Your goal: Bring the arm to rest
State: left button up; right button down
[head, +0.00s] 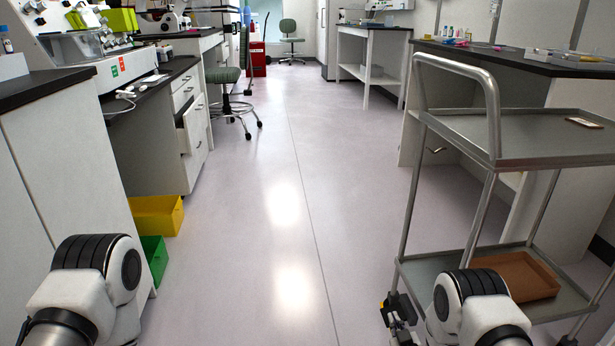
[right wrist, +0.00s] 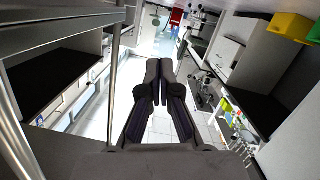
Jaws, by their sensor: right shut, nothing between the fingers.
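My right gripper (head: 398,312) shows at the bottom of the head view, beside the left side of a metal cart (head: 430,262). In the right wrist view its dark fingers (right wrist: 158,68) are together with nothing between them. The right arm is bent low at the front of the cart; whether it touches the cart cannot be told. My left arm shows at the bottom left of the head view, but its gripper is out of the picture.
The cart's lower shelf holds a brown tray (head: 515,275). A yellow bin (head: 157,214) and a green bin (head: 153,258) stand by the left bench (head: 60,165). A dark-topped bench (head: 520,62) is behind the cart. The middle aisle floor (head: 285,180) is clear; green chairs stand farther back.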

jog(key=s+a+m+g+p, duration=0.15)
jog(key=s+g, duration=0.65)
jog(key=s, duration=1.3)
jog(key=s+m+g+p, duration=0.1)
jog(key=s+m+g, duration=0.2)
jog(key=s+g, duration=1.1)
jog(key=s+r+t+p, duration=0.3)
jog(key=r+p, duration=1.5)
jog(key=s+r+t+p, duration=0.3)
jog(key=r+p, duration=1.5)
jog(key=shift+d+n, duration=0.15)
jog(key=shift+n, duration=0.2)
